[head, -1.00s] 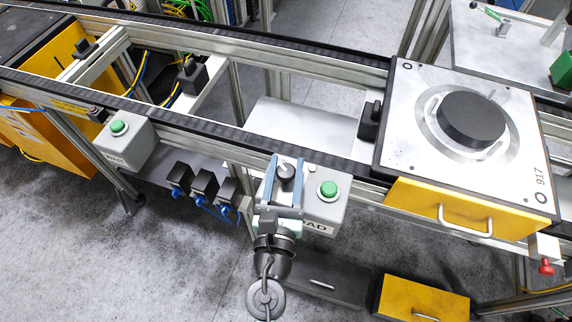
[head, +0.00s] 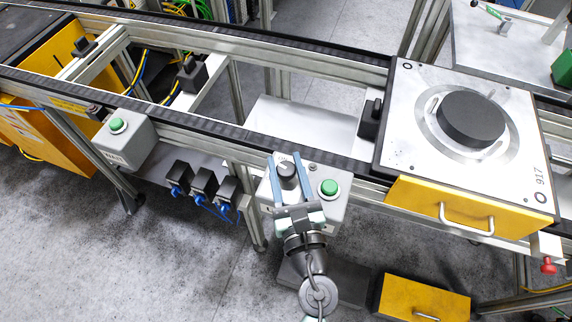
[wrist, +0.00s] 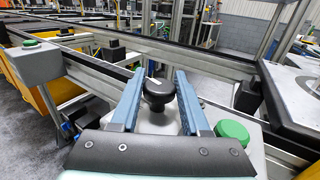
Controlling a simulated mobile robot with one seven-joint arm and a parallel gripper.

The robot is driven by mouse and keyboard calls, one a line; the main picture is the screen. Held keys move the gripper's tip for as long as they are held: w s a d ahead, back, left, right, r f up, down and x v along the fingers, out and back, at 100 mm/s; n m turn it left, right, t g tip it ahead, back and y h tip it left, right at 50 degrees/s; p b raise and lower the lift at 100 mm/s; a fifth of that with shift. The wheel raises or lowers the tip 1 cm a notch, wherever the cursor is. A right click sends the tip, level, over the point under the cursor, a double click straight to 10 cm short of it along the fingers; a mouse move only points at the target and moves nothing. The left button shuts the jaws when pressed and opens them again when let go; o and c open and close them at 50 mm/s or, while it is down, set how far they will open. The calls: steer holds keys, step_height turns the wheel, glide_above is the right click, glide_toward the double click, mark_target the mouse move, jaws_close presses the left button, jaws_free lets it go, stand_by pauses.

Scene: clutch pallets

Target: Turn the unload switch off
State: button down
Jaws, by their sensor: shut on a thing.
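The unload switch is a round black knob (head: 287,170) with a pale pointer mark, on a grey control box (head: 334,212) at the conveyor's near side. In the wrist view the knob (wrist: 158,94) sits between the two blue fingers, its mark toward the upper left. My gripper (head: 287,165) is shut on the knob, one finger on each side. A green button (head: 328,187) is on the same box, right of the knob; it also shows in the wrist view (wrist: 232,132). The box's label is hidden behind my gripper.
A second grey box (head: 126,142) with a green button is at the left. A pallet marked 917 (head: 400,130) with a black disc (head: 470,118) lies on the conveyor at right. Several black connectors (head: 203,182) hang under the rail.

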steer(key=shift+f, duration=0.1)
steer(key=shift+c, duration=2)
jaws_free()
steer(key=shift+s, duration=0.1)
steer(key=b+v, duration=0.4)
steer(key=v, duration=0.8)
steer(key=shift+s, duration=0.4)
steer(key=shift+o, duration=0.2)
